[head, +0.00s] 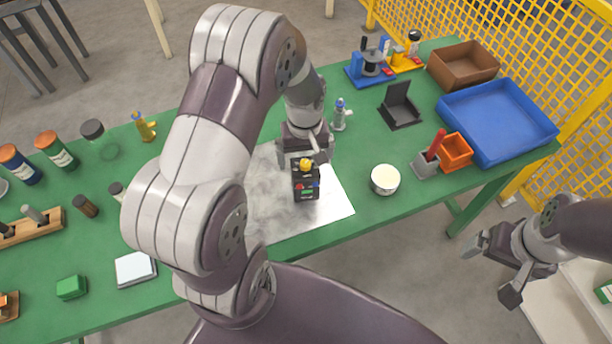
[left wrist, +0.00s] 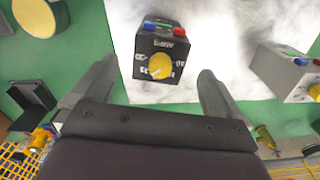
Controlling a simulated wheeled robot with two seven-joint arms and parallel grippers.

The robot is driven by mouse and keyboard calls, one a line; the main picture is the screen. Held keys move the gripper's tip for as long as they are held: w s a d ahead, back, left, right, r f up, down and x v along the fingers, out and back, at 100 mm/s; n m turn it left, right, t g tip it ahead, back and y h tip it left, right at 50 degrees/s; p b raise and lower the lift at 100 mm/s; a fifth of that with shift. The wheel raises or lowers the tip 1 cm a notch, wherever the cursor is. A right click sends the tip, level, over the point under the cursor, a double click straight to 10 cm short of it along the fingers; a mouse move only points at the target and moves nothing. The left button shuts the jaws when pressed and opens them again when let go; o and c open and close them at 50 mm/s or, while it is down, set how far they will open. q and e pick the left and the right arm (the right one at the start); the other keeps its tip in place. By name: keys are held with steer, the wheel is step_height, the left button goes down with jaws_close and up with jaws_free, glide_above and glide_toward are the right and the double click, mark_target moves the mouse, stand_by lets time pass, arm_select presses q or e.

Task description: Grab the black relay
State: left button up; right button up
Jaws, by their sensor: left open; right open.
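The black relay (head: 306,186) stands on a pale marbled plate (head: 335,203) on the green table. It has a yellow dial and red and blue terminals. In the left wrist view the black relay (left wrist: 150,42) lies ahead of my left gripper (left wrist: 155,85), roughly between the lines of its two open fingers. In the head view my left gripper (head: 304,156) is right at the relay's far side, with nothing held. Contact cannot be told. My right gripper (head: 494,269) is open and empty, off the table's front right side.
A grey relay (left wrist: 284,78) stands to the right in the left wrist view; my arm hides it in the head view. A white round tub (head: 385,180), black stand (head: 399,107), grey holder (head: 425,166), orange bin (head: 455,151) and blue tray (head: 497,160) are to the right.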

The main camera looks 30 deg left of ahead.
mark_target(305, 170)
arm_select(q)
steer(key=f, duration=0.2)
steer(key=f+p, duration=0.1)
steer(key=f, duration=0.2)
steer(key=shift+s+d+f, duration=0.1)
steer(key=shift+s+d, duration=0.05)
steer(key=shift+s, duration=0.05)
steer(key=shift+f, duration=0.2)
steer(key=c, duration=1.4)
steer(key=shift+w+r, duration=0.1)
steer(key=shift+r, duration=0.1)
